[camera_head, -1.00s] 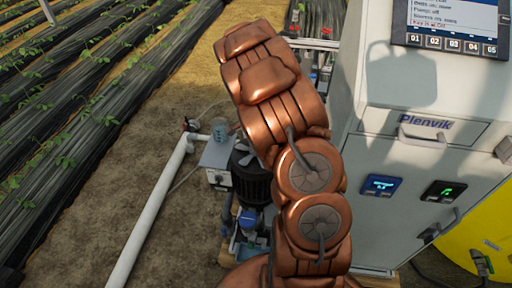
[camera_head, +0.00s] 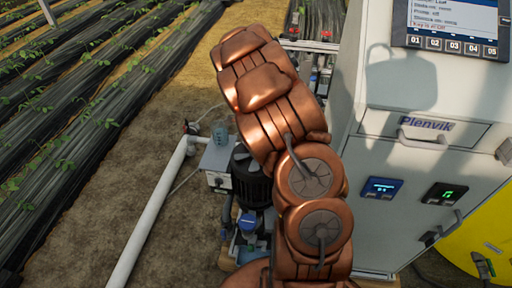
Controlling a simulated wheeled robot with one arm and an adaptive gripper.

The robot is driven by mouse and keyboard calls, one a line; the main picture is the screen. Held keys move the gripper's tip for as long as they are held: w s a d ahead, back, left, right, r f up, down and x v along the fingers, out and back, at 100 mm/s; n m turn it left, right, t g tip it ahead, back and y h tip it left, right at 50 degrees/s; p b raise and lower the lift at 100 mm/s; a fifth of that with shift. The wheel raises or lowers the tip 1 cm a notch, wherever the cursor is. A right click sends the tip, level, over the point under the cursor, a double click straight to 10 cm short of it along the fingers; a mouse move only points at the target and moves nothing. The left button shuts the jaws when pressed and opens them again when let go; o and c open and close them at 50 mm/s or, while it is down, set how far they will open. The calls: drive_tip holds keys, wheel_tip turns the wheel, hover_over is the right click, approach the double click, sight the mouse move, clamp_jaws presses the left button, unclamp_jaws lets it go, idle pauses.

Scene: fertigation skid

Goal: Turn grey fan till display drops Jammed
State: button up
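The grey fan (camera_head: 259,166) shows in part on top of a dark ribbed motor (camera_head: 248,188), at the left edge of my copper arm. My arm rises through the middle of the picture and covers the right side of the motor. My gripper is not visible; the arm hides whatever is behind it. The display (camera_head: 455,16) sits at the top right on the grey cabinet and its upper part is cut off by the frame. Its text is small. One line seems to read that the pump is off, and the lowest line has a reddish mark. I cannot make out the word Jammed.
The grey cabinet (camera_head: 385,150) stands close to the right of my arm, with handles and two small lit panels. A small grey box (camera_head: 217,160) with a cup-like item on it and a white pipe (camera_head: 150,220) lie left of the motor. Bare soil is free further left.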

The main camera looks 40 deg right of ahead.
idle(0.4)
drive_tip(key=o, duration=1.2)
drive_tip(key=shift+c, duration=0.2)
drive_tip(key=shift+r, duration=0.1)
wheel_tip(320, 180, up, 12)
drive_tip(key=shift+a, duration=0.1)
